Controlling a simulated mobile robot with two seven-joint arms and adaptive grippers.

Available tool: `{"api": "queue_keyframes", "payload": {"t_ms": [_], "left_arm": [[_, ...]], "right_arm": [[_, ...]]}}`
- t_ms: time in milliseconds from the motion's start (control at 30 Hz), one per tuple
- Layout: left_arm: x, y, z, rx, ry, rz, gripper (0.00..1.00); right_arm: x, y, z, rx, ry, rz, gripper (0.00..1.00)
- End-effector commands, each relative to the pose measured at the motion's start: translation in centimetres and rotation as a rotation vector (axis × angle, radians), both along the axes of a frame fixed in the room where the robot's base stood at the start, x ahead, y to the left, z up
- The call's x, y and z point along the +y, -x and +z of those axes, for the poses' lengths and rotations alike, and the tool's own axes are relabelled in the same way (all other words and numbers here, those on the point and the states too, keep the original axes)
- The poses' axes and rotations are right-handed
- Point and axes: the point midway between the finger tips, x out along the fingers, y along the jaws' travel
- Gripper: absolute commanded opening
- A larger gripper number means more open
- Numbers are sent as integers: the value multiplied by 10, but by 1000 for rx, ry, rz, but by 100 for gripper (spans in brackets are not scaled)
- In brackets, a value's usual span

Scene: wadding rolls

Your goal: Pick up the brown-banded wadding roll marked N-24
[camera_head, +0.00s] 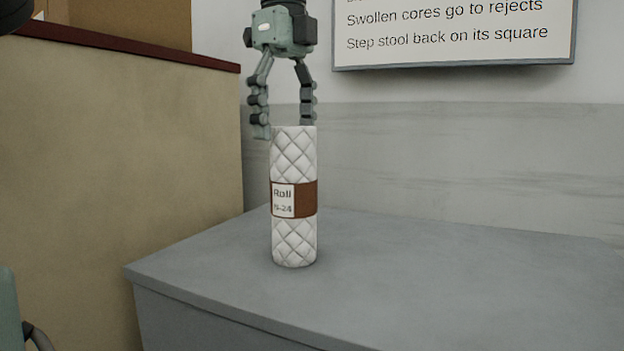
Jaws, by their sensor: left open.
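The wadding roll (294,240) stands upright on the grey table top (440,285). It is white with a quilted diamond pattern, and a brown band around its middle carries a white label reading "Roll N-24". My left gripper (284,132) points straight down over the roll's top end. It is open, with one finger at the left of the top and the other at the right, partly behind the roll's top edge. I cannot tell whether either finger touches the roll. My right gripper is not in view.
A tan partition (120,150) with a dark red top edge stands close on the left. A wall sign (455,35) hangs on the back wall at the upper right. The table top right of the roll is clear.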

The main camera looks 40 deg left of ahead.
Motion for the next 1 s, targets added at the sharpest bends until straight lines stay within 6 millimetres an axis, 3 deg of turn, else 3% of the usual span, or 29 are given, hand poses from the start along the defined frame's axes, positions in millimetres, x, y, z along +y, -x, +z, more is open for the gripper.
{"api": "queue_keyframes", "payload": {"t_ms": [100,200,700,1000], "left_arm": [[-12,9,-1,33,15,-3,82],[-15,12,-8,45,21,-3,82],[-18,12,-71,44,24,-5,82],[-18,12,-80,42,23,-3,82]], "right_arm": [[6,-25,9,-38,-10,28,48],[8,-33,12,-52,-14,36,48],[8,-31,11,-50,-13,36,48],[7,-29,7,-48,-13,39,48]]}}
